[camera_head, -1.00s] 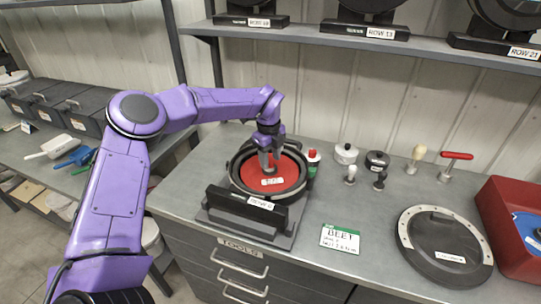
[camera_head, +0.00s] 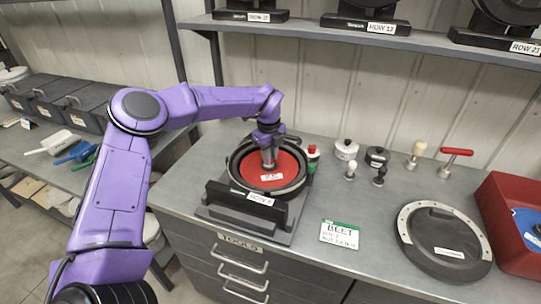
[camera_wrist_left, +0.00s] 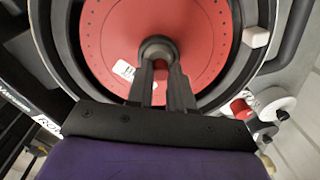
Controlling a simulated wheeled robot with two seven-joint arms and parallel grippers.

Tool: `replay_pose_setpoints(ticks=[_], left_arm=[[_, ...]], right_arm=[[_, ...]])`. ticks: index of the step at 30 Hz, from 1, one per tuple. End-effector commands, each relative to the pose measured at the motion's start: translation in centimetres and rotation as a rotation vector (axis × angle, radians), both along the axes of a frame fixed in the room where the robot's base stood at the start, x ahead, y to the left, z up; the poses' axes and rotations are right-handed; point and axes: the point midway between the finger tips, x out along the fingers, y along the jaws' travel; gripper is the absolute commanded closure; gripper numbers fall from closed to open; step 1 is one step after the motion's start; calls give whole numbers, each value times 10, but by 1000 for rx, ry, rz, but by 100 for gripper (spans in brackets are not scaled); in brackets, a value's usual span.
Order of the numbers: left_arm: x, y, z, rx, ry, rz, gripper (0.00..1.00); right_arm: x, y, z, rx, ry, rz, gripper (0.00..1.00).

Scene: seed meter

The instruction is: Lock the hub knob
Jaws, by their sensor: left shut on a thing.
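The seed meter's black housing (camera_head: 236,185) sits on a dark stand on the bench, with a red disc (camera_head: 287,168) inside it. The disc carries a white label and also shows in the left wrist view (camera_wrist_left: 108,40). The round hub knob (camera_wrist_left: 158,47) is at the disc's centre. My left gripper (camera_head: 270,166) reaches down over the disc, and in the left wrist view its two fingers (camera_wrist_left: 161,80) are shut on the hub knob. The fingers hide part of the knob, and a small red part shows between them. My right gripper is not in view.
Several small knobs and handles, including a red T-handle (camera_head: 456,152), stand behind. A dark round cover (camera_head: 443,242) and a red bin (camera_head: 508,215) are at right. A BEET card (camera_head: 339,234) lies in front.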

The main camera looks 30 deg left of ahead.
Motion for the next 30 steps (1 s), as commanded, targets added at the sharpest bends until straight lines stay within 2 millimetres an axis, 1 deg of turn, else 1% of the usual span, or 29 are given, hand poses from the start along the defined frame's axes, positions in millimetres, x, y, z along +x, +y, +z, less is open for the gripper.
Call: replay_pose_setpoints(ticks=[1,5,14,30], left_arm=[[-1,0,-3,-1,3,-23,100],[-1,0,-4,-1,2,-112,100],[-1,0,-3,-1,3,-388,100],[0,0,-3,-1,5,-898,100]], right_arm=[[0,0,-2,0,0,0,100],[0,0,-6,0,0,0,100],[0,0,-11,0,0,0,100],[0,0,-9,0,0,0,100]])
